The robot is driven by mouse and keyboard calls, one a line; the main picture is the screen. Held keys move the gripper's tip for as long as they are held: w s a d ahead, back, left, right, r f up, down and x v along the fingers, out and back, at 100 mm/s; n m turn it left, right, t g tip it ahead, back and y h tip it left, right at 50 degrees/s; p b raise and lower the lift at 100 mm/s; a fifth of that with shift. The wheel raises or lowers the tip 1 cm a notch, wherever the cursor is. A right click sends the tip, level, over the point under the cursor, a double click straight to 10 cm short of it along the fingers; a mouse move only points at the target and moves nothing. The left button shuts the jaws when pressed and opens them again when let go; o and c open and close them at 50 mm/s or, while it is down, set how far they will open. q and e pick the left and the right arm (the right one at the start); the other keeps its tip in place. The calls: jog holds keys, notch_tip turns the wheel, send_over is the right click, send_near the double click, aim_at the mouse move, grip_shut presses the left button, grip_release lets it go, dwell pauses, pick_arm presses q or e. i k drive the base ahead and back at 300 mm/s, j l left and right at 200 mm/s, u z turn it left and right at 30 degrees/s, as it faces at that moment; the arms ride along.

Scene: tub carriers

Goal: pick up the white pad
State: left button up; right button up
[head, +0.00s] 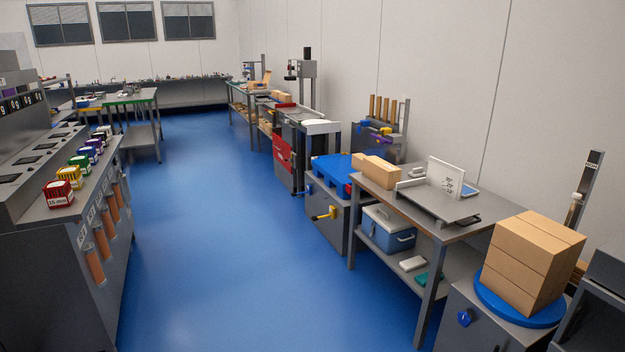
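A small flat white block (413,263), which looks like the white pad, lies on the lower shelf (452,266) of the grey table at the right. A teal block (428,279) lies just in front of it on the same shelf. A blue-grey cooler box with a light lid (388,232) stands behind it to the left. The tabletop is above the white block. Neither of my grippers is in view.
The table (455,228) carries cardboard boxes, a metal tray and a white upright board (445,177). Stacked cartons (530,262) stand on a blue turntable at the right. A counter with coloured bins (60,193) lines the left. The blue floor (215,235) between is clear.

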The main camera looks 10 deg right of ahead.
aim_at(417, 172)
jog(key=i+l+z, duration=0.25)
jog(key=i+z, duration=0.25)
jog(key=i, duration=0.5)
jog(key=i+j+z, duration=0.15)
jog(key=i+z, duration=0.35)
jog(key=i, duration=0.8)
jog(key=j+z, duration=0.15)
jog(key=z, duration=0.9)
jog(key=j+z, duration=0.25)
jog(key=j, duration=0.2)
jog(key=j+z, duration=0.25)
jog(key=j, duration=0.25)
jog(key=j+z, duration=0.25)
jog(key=j, duration=0.2)
jog(key=k+j+z, duration=0.25)
jog(key=j, duration=0.15)
jog(key=j+z, duration=0.25)
jog(key=j, duration=0.2)
